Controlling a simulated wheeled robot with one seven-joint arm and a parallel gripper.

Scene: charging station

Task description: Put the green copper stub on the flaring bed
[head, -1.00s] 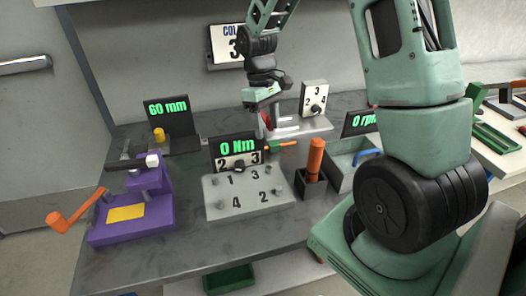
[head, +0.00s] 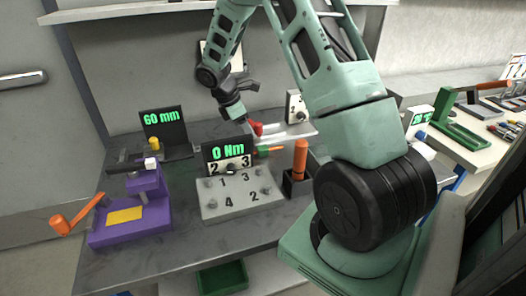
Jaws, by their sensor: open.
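My gripper (head: 236,110) is over the back middle of the bench, pointing down. It is open; its fingertips are small and dark, and I see nothing held between them. Just beyond its tips is a red part (head: 257,128) by a grey stand with pale bars (head: 288,130), possibly the flaring bed; I cannot be sure. A small green piece (head: 262,151) with an orange part beside it shows behind the "0 Nm" display. It may be the green copper stub, but it is partly hidden and too small to tell.
A purple device (head: 130,225) with an orange crank stands front left. A "60 mm" display (head: 163,118) with a yellow cylinder is behind it. A numbered grey block (head: 238,198) is in the middle, beside an orange handle (head: 300,160) in a dark holder. My arm covers the bench's right side.

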